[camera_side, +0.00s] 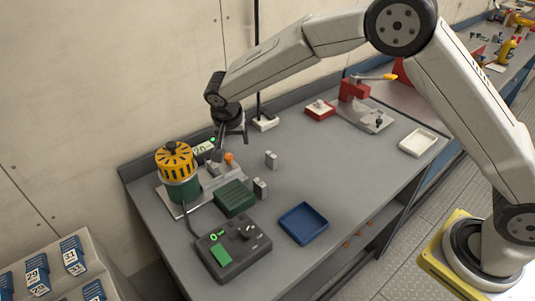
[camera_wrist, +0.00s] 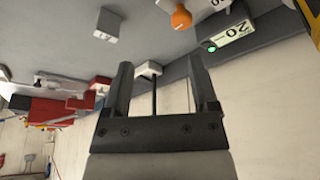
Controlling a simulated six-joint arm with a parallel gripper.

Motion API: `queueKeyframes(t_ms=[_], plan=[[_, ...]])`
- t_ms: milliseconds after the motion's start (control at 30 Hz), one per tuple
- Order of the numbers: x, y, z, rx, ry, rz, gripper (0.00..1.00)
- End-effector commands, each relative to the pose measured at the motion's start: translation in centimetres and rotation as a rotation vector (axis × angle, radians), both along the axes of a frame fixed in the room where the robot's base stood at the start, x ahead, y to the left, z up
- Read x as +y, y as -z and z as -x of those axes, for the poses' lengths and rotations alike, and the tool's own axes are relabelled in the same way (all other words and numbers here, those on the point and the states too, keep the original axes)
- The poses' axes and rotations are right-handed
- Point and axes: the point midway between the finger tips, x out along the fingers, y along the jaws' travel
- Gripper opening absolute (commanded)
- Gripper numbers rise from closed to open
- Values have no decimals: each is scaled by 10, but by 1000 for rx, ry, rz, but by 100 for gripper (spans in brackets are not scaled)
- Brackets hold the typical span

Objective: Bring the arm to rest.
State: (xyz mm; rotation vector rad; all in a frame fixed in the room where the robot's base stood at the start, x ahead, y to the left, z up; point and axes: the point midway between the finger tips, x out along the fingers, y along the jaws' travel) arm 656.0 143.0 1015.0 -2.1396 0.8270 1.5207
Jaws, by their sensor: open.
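My gripper (camera_side: 232,137) hangs from my arm above the back left part of the grey workbench (camera_side: 325,165), in the side view. It is near a small display with a green light (camera_side: 204,147) and an orange knob (camera_side: 229,158). In the wrist view the two dark fingers of my gripper (camera_wrist: 163,66) stand apart, and nothing is held between them. The display (camera_wrist: 235,32) and the orange knob (camera_wrist: 181,17) show at the upper right there. The exact height of the fingertips above the bench is hard to tell.
A yellow and green cylindrical device (camera_side: 178,172) stands close left of my gripper. A green ribbed block (camera_side: 234,198), a dark device with a green display (camera_side: 233,247) and a blue tray (camera_side: 303,222) lie in front. A red press (camera_side: 354,89) and white tray (camera_side: 418,142) are farther right.

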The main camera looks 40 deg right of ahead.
Motion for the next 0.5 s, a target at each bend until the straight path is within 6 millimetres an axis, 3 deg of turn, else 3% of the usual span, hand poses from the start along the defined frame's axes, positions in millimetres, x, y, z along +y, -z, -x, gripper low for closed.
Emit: queueKeyframes(t_ms=[500], plan=[[-79,-23,97,104,-329,-65,76]])
